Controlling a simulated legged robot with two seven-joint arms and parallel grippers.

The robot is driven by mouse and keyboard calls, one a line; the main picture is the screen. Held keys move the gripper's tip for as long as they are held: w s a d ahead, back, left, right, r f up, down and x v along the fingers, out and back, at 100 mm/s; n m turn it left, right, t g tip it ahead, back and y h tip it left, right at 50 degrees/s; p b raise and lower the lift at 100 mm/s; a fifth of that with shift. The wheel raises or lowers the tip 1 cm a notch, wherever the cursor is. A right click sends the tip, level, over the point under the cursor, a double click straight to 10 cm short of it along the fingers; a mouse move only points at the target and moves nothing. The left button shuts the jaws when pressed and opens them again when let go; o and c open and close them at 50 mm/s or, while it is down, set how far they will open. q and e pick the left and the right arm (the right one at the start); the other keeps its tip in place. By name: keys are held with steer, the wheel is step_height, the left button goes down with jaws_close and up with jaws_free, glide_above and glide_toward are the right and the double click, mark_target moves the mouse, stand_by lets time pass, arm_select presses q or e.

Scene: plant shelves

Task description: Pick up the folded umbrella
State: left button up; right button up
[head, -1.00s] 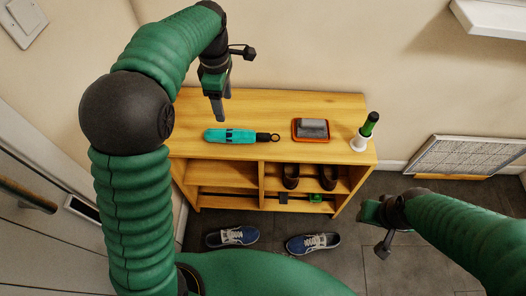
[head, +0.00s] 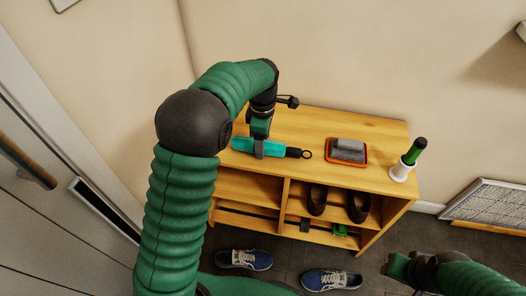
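The folded umbrella (head: 277,149) is teal with a dark handle end and a black ring. It lies on top of the wooden shoe shelf (head: 330,116), left of the orange tray. My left gripper (head: 259,152) points down at the umbrella's middle, with a grey finger in front of its near side. The far finger is hidden, so I cannot tell whether the fingers are closed on it. My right gripper (head: 392,268) is at the lower right, away from the shelf; its fingers are not clear.
The orange tray (head: 362,160) holds a grey block. A green-handled item stands in a white holder (head: 400,173) at the right end. Dark shoes (head: 317,200) sit in the shelf, and blue shoes (head: 332,280) lie on the floor. A wall stands behind.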

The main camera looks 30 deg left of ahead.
arm_select(q)
step_height(320, 180, down, 2)
steer(key=shift+r, duration=0.15)
arm_select(e)
steer(key=shift+f, duration=0.45)
arm_select(q)
steer(key=shift+c, duration=0.7)
jaws_close()
